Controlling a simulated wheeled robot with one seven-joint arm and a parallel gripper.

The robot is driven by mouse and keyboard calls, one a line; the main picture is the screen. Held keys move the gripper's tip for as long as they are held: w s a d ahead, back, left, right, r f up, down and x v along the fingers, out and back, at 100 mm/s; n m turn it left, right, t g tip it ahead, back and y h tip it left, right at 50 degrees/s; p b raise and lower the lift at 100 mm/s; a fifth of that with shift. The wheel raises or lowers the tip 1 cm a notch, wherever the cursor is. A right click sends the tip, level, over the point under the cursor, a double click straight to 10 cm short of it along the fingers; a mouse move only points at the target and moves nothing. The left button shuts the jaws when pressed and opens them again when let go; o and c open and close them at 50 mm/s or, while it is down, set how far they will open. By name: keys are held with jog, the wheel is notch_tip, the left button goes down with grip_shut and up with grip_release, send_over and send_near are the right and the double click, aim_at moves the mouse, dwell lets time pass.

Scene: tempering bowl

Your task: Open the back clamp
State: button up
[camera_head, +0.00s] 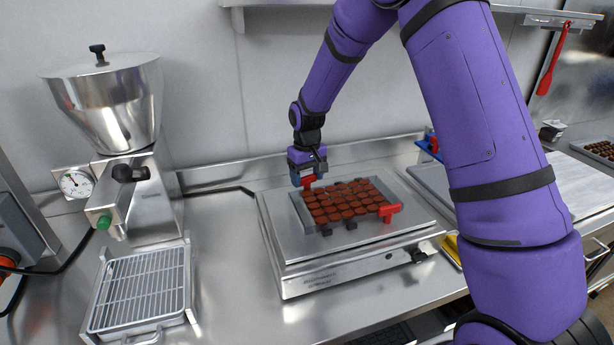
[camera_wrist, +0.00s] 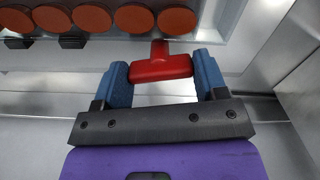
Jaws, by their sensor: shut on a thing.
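A mold filled with round brown chocolates (camera_head: 347,201) lies on the flat steel plate (camera_head: 285,240) of a low machine. The back clamp (camera_head: 307,182) is red and sits at the mold's back left edge. In the wrist view it shows as a red T-shaped handle (camera_wrist: 160,66). My gripper (camera_wrist: 162,76) has its two blue fingers on either side of the handle, shut on it. In the head view my gripper (camera_head: 308,173) comes down from above at this clamp. A second red clamp (camera_head: 389,211) sits at the mold's front right edge.
A steel hopper machine (camera_head: 113,110) with a wire rack (camera_head: 143,290) stands at the left. The wall (camera_head: 220,110) is close behind the plate. A black cable (camera_head: 222,189) runs along the counter. A red spatula (camera_head: 552,62) hangs at the upper right.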

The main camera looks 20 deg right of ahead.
aim_at(307, 176)
jog(key=shift+m, duration=1.7)
jog(key=o, duration=0.9)
jog(key=shift+o, duration=0.2)
jog(key=shift+r, duration=0.1)
notch_tip(307, 176, up, 11)
jog(key=shift+f, duration=0.2)
